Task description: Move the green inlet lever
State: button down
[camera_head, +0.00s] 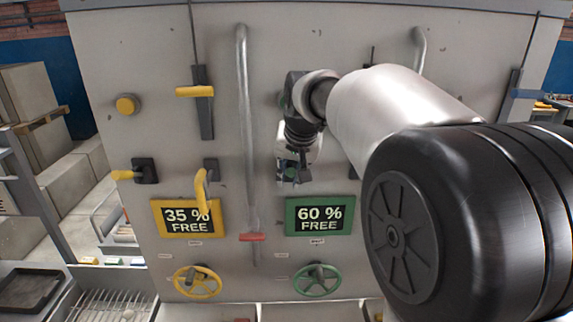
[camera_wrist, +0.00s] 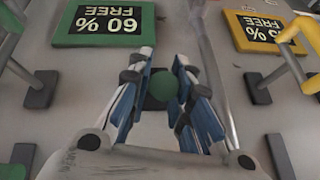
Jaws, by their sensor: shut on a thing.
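In the head view my gripper (camera_head: 297,174) is at the panel, just above the green-framed "60 % FREE" sign (camera_head: 319,230). The lever itself is hidden behind my gripper and wrist there.
Yellow controls, including a yellow-knobbed lever (camera_head: 122,174), sit further left. A green handwheel (camera_head: 317,281) is below the green sign. My arm covers the panel's right side.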

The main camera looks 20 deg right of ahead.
jog(key=shift+r, duration=0.1)
dwell(0.3)
jog(key=c, duration=1.4)
grip_release()
jog(key=shift+c, duration=0.2)
jog(key=v, duration=1.2)
jog(key=shift+w, duration=0.1)
jog(key=s+a+f+n+b, duration=0.1)
jog(key=s+a+f+b, duration=0.1)
jog(key=s+f+b, duration=0.7)
jog(key=s+a+f+n+g+b, duration=0.1)
jog(key=s+f+b, duration=0.8)
jog(key=f, duration=1.5)
jog(key=s+a+f+n+b, duration=0.2)
jog(key=s+f+b, duration=0.8)
jog(key=f, duration=0.7)
jog(key=b, duration=0.3)
jog(key=shift+a+n+y, duration=0.3)
jog(key=shift+a+n, duration=0.05)
jog(key=shift+n, duration=0.05)
